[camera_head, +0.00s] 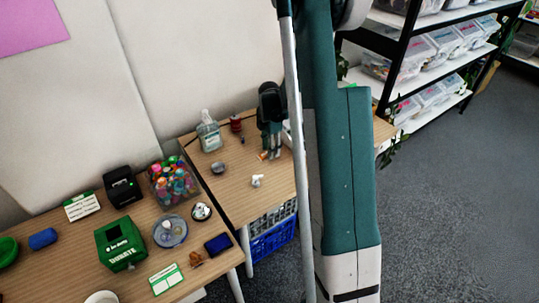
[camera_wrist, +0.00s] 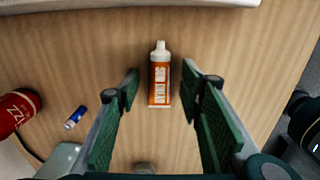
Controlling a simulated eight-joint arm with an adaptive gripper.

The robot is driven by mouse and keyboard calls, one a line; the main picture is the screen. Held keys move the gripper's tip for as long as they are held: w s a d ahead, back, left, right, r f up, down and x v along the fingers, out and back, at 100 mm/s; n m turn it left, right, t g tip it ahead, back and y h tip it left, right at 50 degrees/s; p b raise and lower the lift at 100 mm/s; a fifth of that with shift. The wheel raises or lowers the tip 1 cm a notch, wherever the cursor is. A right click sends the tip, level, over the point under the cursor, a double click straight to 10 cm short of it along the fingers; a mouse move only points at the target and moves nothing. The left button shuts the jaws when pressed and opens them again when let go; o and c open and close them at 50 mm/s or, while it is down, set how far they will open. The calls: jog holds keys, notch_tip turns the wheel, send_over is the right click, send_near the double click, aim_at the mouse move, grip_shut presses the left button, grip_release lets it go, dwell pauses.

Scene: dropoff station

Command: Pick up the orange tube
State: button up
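The orange tube (camera_wrist: 160,75) has a white cap and pale lettering. It lies on the wooden table (camera_wrist: 95,60), its cap toward the top of the wrist view. My gripper (camera_wrist: 160,82) is open, one green finger on each side of the tube with bare table showing between. The fingers look apart from the tube; their height above the table is hard to tell. In the head view, my gripper (camera_head: 271,156) points down over the right table, and a small orange part of the tube (camera_head: 262,155) shows beside the fingers.
A red can (camera_wrist: 15,108) and a small blue cylinder (camera_wrist: 75,118) lie to the left in the wrist view. In the head view, a clear pump bottle (camera_head: 209,133), a small grey bowl (camera_head: 219,168) and a white item (camera_head: 257,181) stand on the same table.

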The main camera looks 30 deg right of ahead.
jog(key=shift+f, duration=0.2)
dwell(0.4)
jog(key=c, duration=0.8)
